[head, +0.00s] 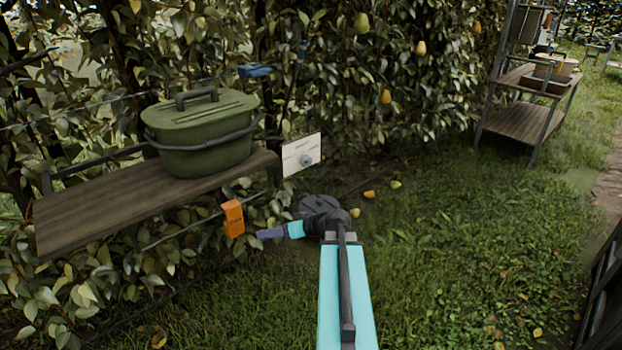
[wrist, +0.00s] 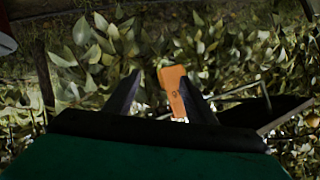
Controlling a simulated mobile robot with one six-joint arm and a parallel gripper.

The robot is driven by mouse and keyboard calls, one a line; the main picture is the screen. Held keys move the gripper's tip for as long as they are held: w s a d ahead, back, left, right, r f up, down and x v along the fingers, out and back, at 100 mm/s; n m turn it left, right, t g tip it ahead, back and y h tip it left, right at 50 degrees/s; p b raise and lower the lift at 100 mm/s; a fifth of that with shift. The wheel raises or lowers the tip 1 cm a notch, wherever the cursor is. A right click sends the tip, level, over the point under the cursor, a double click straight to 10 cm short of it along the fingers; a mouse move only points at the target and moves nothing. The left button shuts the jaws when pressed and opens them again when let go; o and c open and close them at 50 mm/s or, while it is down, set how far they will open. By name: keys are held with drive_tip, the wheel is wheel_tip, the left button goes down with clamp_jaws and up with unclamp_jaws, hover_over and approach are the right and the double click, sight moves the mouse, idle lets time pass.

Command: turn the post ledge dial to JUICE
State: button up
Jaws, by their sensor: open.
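The dial (head: 306,160) is a small pale round knob on a white panel (head: 291,162) at the right end of the wooden ledge (head: 110,205) in the head view. Its lettering and setting are too small to read. My gripper (head: 262,234) is low in front of the ledge, below and left of the dial, apart from it. In the wrist view my gripper (wrist: 160,76) is open, with two dark fingers spread. An orange block (head: 232,218) with dark marks is near the fingertips; it also shows between the fingers in the wrist view (wrist: 172,88). Contact cannot be told.
A green lidded pot (head: 205,135) stands on the ledge. A blue object (head: 255,71) is in the hedge above. Pears hang in the foliage and several yellow fruits (head: 369,194) lie on the grass. A shelf rack (head: 525,115) stands back right. Open grass lies right.

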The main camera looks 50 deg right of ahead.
sight(308, 163)
drive_tip(key=s+d+r+t+h+b, duration=0.2)
drive_tip(key=s+d+r+b, duration=0.3)
drive_tip(key=d, duration=0.5)
drive_tip(key=s+d+r+t+h+b, duration=0.3)
drive_tip(key=s+d+r, duration=0.3)
drive_tip(key=d+r, duration=0.4)
drive_tip(key=shift+n+t+b, duration=0.4)
drive_tip(key=shift+t+b, duration=0.3)
drive_tip(key=shift+b, duration=0.15)
drive_tip(key=shift+w+f, duration=0.1)
drive_tip(key=shift+w, duration=0.1)
drive_tip(key=w+b, duration=0.1)
drive_tip(key=w, duration=0.3)
drive_tip(key=w+b, duration=0.1)
drive_tip(key=w, duration=0.4)
drive_tip(key=w+d+b, duration=0.1)
drive_tip(key=w, duration=0.3)
drive_tip(key=shift+w+b, duration=0.25)
drive_tip(key=shift+b, duration=0.15)
drive_tip(key=shift+c, duration=0.5)
